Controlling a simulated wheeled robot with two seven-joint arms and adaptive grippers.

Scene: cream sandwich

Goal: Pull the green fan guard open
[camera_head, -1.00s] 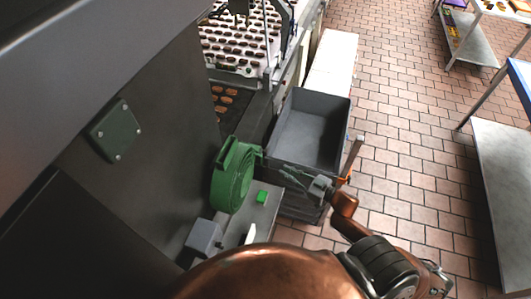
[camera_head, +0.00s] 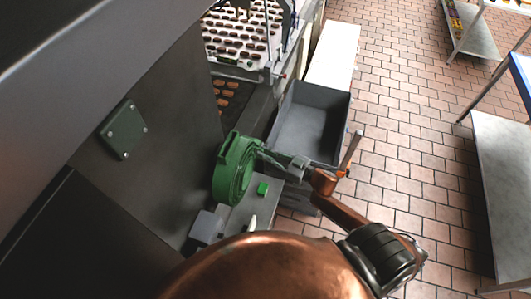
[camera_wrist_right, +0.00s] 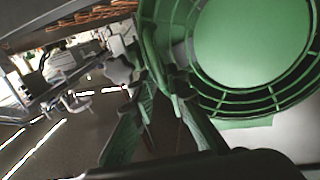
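The green fan guard (camera_head: 234,170) is a round housing on a fan beside the dark machine wall. In the right wrist view its ribbed ring and plain round centre (camera_wrist_right: 252,42) fill the upper right. My right gripper (camera_head: 264,155) reaches in from the right to the guard's upper right edge. In the wrist view its two green-padded fingers (camera_wrist_right: 160,88) stand apart, with a green edge of the guard between or just behind their tips. Whether they touch it is not clear. My left gripper is not in view.
A grey bin (camera_head: 310,125) stands right behind my right gripper. A small green block (camera_head: 262,188) lies on the grey ledge below the guard. A conveyor with rows of biscuits (camera_head: 240,40) is at the back. Tiled floor (camera_head: 410,130) is open to the right.

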